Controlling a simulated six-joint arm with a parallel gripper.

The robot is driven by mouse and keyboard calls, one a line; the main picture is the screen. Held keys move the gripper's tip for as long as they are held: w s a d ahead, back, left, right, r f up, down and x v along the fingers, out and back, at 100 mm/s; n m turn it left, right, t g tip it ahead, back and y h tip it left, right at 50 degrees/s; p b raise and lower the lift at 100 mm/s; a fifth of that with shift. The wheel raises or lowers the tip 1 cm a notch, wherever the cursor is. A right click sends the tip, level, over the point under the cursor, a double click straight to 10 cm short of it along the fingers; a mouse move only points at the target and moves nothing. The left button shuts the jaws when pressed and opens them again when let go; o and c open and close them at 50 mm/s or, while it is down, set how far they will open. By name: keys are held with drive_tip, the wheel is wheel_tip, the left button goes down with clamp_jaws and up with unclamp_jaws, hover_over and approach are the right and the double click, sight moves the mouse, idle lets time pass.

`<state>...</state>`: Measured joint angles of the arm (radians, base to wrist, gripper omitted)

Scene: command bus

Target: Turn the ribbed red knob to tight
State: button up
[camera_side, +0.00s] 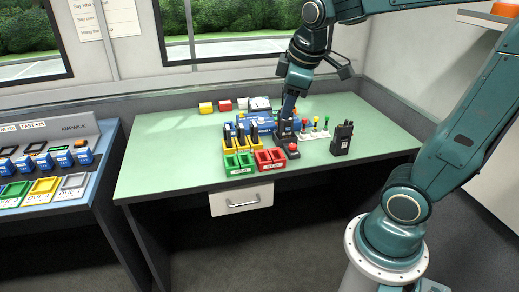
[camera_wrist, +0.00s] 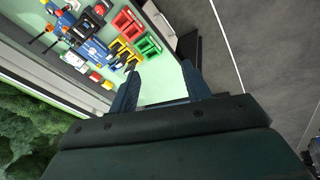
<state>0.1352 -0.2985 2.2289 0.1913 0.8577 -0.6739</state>
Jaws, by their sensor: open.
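A small round red knob (camera_side: 293,148) sits on a dark base at the front of the green desk, just right of the red tray. It also shows near the top edge of the wrist view (camera_wrist: 100,10). Its ribs and any marking for tight are too small to make out. My gripper (camera_wrist: 160,70) shows two dark blue fingers spread apart with nothing between them. In the side view my gripper (camera_side: 289,103) hangs above and behind the knob, apart from it; its fingertips are hard to separate from the gear behind.
Green trays (camera_side: 239,162), a red tray (camera_side: 270,159) and a yellow holder (camera_side: 232,146) with dark handsets crowd left of the knob. A row of coloured knobs (camera_side: 315,134) and a black radio (camera_side: 342,138) stand right. The desk's left part (camera_side: 160,150) is clear.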

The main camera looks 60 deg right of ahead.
drive_tip(key=w+d+f+n+g+h, duration=0.1)
drive_tip(key=w+d+f+n, duration=0.15)
drive_tip(key=w+d, duration=0.2)
drive_tip(key=w+d+f+n+g, duration=0.2)
drive_tip(key=w+d+f, duration=0.15)
drive_tip(key=d, duration=0.25)
drive_tip(key=n+g+h, duration=0.1)
drive_tip(key=n+g, duration=0.1)
drive_tip(key=n, duration=0.3)
approach(292, 145)
drive_tip(key=w+v, duration=0.1)
drive_tip(key=v, duration=0.5)
drive_tip(key=shift+s+f+g, duration=0.2)
drive_tip(key=shift+g, duration=0.1)
drive_tip(key=x, duration=1.3)
drive_tip(key=shift+d+f, duration=0.15)
drive_tip(key=shift+f, duration=0.2)
drive_tip(key=shift+c, duration=0.2)
drive_tip(key=c, duration=0.9)
